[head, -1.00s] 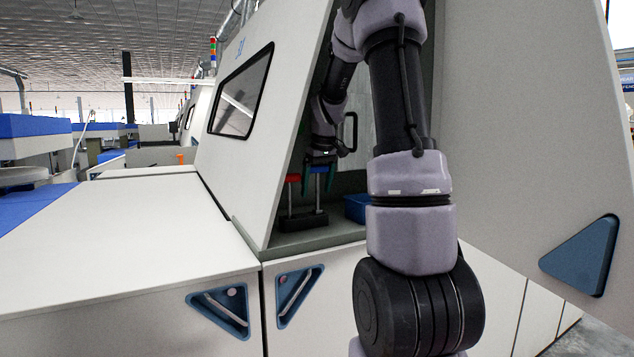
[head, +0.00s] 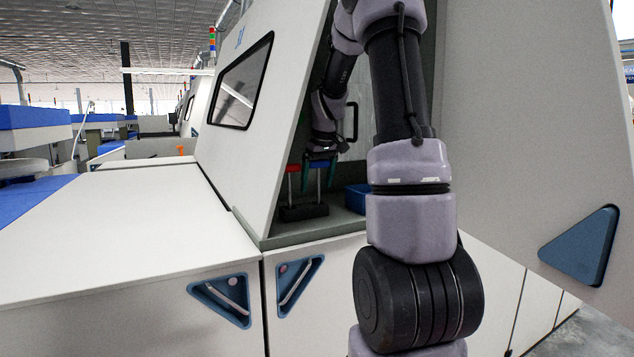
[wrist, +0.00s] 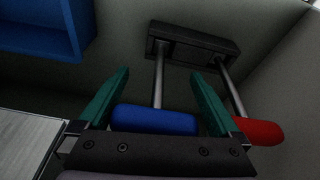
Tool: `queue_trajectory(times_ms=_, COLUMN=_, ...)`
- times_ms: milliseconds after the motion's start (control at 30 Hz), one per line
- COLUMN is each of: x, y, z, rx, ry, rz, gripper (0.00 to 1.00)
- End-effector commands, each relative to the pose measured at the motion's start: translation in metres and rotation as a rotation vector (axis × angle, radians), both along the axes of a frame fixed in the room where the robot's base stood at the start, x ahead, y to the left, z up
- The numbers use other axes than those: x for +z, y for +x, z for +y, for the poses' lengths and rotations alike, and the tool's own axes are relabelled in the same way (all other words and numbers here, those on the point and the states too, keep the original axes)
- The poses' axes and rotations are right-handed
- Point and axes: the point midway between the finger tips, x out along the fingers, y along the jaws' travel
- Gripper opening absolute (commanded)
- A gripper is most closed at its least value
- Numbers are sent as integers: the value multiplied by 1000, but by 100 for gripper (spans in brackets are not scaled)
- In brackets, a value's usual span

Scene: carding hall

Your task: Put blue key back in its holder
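The blue key has a blue handle (wrist: 155,119) on a thin metal shaft. The shaft runs down to the black holder block (wrist: 192,42), where it appears to be seated; its exact depth is hard to judge. A red-handled key (wrist: 258,132) stands beside it in the same holder. My gripper (wrist: 160,73) has two green fingers spread wide, one at each end of the blue handle. A small gap seems to show at the right end. In the head view, my gripper (head: 319,172) is over the holder (head: 303,212), close to the blue handle.
A blue bin (head: 356,199) stands right of the holder inside the machine's opening; it also shows at upper left in the wrist view (wrist: 40,32). The slanted white panel (head: 245,150) bounds the opening on the left. The right finger is close to the red handle.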

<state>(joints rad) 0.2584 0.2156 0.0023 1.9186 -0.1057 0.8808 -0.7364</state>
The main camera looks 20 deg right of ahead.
Motion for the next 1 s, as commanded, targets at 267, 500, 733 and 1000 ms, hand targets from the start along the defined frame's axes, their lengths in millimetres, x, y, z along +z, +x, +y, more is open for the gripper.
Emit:
queue_trajectory(times_ms=267, x=24, y=-6, z=-1, rx=0, ry=-1, rz=-4, gripper=100)
queue_trajectory(times_ms=500, x=72, y=-18, z=-2, rx=0, ry=-1, rz=-4, gripper=100)
queue_trajectory(times_ms=733, x=99, y=-27, z=-2, rx=-1, ry=0, rz=-2, gripper=100)
queue_trajectory(times_ms=1000, x=104, y=-29, z=-2, rx=0, ry=0, rz=0, gripper=100)
